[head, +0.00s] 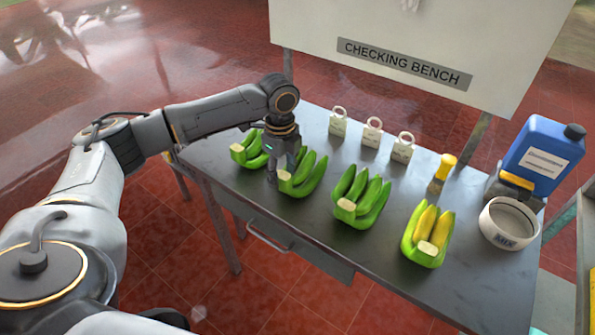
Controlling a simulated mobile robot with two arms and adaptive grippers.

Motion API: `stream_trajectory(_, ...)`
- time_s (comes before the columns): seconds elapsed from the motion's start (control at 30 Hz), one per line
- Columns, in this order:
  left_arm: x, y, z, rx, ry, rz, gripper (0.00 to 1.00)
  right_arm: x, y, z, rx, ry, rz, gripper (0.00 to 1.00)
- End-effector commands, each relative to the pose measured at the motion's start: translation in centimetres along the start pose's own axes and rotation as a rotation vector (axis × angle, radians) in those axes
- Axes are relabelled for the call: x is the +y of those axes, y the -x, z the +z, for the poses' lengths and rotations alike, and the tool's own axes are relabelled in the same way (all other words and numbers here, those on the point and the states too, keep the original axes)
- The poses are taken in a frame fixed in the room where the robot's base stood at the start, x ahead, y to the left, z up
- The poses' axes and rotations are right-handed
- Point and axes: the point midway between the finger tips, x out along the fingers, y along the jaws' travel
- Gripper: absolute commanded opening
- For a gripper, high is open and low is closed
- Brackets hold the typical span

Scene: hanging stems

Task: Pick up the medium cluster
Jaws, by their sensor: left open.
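Several banana clusters stand in a row on the grey bench (345,262). The leftmost green cluster (247,152) is partly hidden behind my left gripper. The second green cluster (309,178) is at my left gripper. A third green cluster (362,196) stands to its right, and the rightmost cluster (427,236) has yellow fingers among green ones. I cannot tell for sure which is the medium one. My left gripper (284,174) is open, pointing down at the left end of the second cluster; whether it touches is unclear. My right gripper is not in view.
Three white ringed tags (372,132) stand behind the clusters. A yellow-topped item (442,171), a blue jug (540,157) and a white round container (509,222) are at the right. A "CHECKING BENCH" sign (404,64) hangs on the back panel.

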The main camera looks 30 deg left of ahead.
Motion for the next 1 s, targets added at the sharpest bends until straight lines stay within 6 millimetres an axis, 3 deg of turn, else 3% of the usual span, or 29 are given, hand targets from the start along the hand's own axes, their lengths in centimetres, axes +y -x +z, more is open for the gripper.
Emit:
stream_trajectory(0.2,0.0,-0.1,0.0,0.000,0.000,0.000,0.52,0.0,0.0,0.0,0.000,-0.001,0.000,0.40)
stream_trajectory(0.47,0.0,-0.1,0.0,0.000,0.000,0.000,0.00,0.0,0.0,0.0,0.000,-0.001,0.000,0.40)
stream_trajectory(1.0,-0.2,1.2,0.0,0.001,0.001,-0.008,0.00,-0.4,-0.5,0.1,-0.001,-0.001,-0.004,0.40)
